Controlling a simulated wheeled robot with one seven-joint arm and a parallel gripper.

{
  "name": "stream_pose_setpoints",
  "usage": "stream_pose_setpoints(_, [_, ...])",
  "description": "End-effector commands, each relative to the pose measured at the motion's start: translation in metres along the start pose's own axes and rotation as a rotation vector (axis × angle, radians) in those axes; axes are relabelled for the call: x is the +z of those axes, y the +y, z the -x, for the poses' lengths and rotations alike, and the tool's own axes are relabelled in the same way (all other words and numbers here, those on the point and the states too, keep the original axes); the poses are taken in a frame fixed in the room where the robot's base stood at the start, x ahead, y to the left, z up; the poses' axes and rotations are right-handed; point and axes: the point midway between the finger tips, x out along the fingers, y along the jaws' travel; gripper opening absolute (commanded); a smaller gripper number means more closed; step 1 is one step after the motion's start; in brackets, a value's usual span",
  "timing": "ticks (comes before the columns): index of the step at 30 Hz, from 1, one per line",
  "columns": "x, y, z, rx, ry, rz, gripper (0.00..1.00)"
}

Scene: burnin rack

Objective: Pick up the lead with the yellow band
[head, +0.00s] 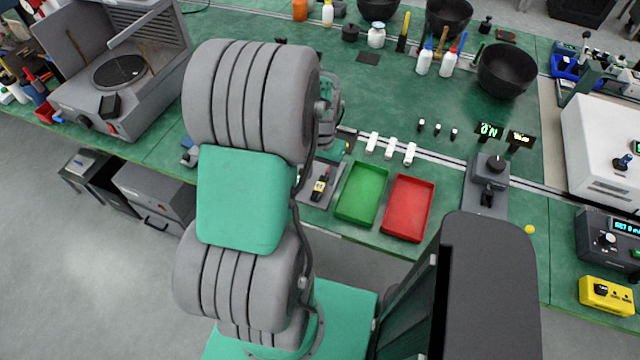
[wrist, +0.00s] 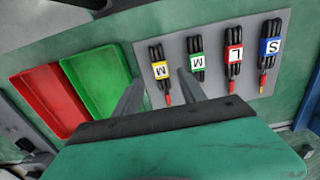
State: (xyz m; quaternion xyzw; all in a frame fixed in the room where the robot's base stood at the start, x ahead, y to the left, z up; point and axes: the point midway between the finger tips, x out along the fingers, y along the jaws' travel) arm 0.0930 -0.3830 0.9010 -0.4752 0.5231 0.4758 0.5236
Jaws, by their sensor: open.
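The lead with the yellow band (wrist: 161,72) is a black coiled lead with a white label marked M and a red tip. It lies at the left end of a row on a grey board (wrist: 222,84) in the wrist view. It also shows in the head view (head: 320,186), just right of my arm. My gripper (wrist: 160,78) is open, its two fingers on either side of the yellow-banded lead in the picture. I cannot tell how far above it they are.
Beside it lie leads with a green band (wrist: 197,62), a red band (wrist: 233,55) and a blue band (wrist: 269,48). A green tray (head: 361,194) and a red tray (head: 407,208) stand right of the board in the head view. A dial box (head: 487,184) stands farther right.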

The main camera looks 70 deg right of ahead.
Motion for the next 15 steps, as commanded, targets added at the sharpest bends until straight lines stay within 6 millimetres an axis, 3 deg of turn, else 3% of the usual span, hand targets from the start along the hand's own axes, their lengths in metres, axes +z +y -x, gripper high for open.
stream_pose_setpoints(7, [-0.001, -0.002, -0.039, 0.0, -0.002, 0.001, 0.48])
stream_pose_setpoints(15, [-0.002, -0.002, -0.042, 0.0, 0.001, 0.002, 0.46])
